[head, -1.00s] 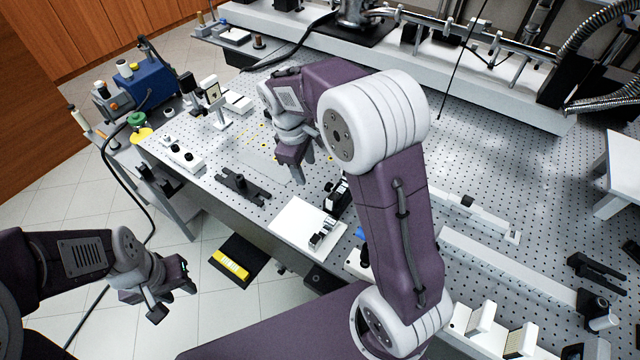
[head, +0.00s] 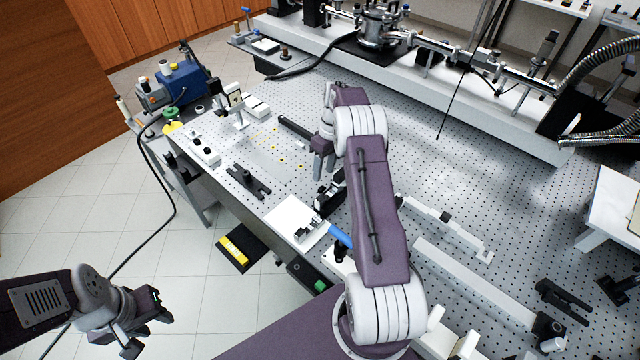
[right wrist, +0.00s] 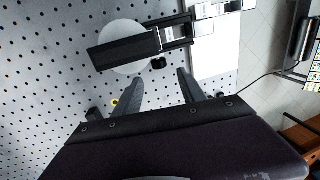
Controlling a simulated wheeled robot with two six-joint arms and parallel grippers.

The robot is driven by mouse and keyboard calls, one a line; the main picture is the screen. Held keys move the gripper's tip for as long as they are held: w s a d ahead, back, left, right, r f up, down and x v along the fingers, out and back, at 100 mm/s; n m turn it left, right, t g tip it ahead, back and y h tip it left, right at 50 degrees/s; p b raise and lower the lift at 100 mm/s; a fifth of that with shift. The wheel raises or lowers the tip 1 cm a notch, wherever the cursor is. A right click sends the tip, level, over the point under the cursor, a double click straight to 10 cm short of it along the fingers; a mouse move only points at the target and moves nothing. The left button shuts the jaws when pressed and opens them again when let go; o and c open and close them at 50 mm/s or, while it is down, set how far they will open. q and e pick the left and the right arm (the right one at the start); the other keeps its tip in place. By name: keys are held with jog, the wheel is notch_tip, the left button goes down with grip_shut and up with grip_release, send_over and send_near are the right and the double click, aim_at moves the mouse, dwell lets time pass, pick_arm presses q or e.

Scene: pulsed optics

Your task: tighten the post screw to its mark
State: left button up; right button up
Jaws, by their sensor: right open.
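My right gripper (head: 322,168) is open and points down over the perforated table, just behind a black mount (head: 330,196). In the right wrist view its two fingers (right wrist: 160,92) are apart with nothing between them. A long black mount (right wrist: 140,45) on a pale round disc (right wrist: 122,40) lies beyond the fingertips. A small black knob (right wrist: 158,63) sits at its near side, roughly in line with the gap. I cannot tell whether this knob is the post screw, and no mark is readable. My left gripper (head: 142,322) is empty, fingers apart, over the floor at lower left.
A white plate (head: 286,218) lies at the table's front edge, with a blue-handled tool (head: 340,235) beside it. A black forked clamp (head: 248,182) lies to the left. A long pale rail (head: 470,280) lies to the right.

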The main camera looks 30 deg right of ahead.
aim_at(322, 190)
jog(key=f, duration=0.2)
jog(key=f+p, duration=0.1)
jog(key=f, duration=0.1)
jog(key=a+f, duration=0.1)
jog(key=f, duration=0.1)
jog(key=shift+s+p, duration=0.3)
jog(key=shift+s, duration=0.05)
jog(key=shift+w+a+f, duration=0.1)
jog(key=shift+w+f, duration=0.05)
jog(key=shift+f, duration=0.25)
jog(key=shift+r, duration=0.1)
